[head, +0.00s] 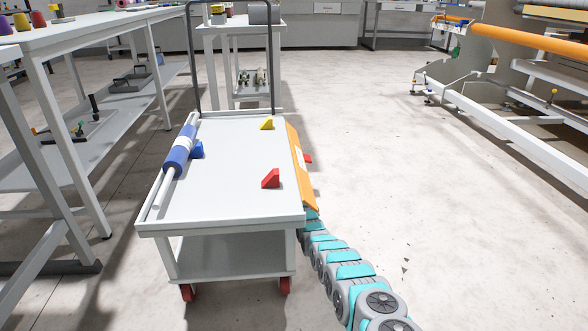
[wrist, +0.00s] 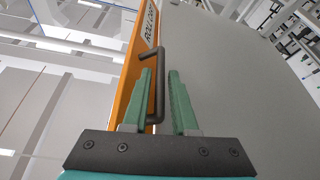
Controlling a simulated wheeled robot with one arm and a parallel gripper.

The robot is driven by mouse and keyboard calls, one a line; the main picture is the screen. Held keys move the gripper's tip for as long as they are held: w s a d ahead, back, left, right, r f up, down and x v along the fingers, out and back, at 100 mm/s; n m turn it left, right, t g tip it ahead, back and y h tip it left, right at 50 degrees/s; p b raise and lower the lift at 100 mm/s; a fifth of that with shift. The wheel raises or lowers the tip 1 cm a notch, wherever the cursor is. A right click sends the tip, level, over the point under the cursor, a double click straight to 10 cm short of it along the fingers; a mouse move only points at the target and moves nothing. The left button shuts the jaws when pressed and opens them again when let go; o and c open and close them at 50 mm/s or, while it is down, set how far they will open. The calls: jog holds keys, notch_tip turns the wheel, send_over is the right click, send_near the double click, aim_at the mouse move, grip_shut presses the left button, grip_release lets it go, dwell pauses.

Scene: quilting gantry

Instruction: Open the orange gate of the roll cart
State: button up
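The roll cart (head: 222,222) stands in the middle of the head view. Its orange gate (head: 300,166) runs along the right side of the top and stands up at that edge; how far it is tilted I cannot tell. In the wrist view the gate (wrist: 136,62) carries a label and a dark bar handle (wrist: 158,58). My gripper (wrist: 160,85) has its two green fingers apart, with the handle's long bar between them. The bar is close to the left finger; contact is unclear. In the head view the gate and cart corner hide my fingers.
On the cart top lie a blue-and-white roll (head: 180,150), a red wedge (head: 271,179) and a yellow wedge (head: 267,124). A long table (head: 60,37) stands left, and a machine frame (head: 500,119) right. The floor (head: 370,150) right of the cart is clear.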

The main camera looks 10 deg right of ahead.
jog(key=shift+s, duration=0.1)
jog(key=shift+p+v, duration=0.5)
jog(key=shift+v, duration=0.7)
jog(key=shift+p+v, duration=0.3)
jog(key=shift+v, duration=2.3)
jog(key=shift+s, duration=0.1)
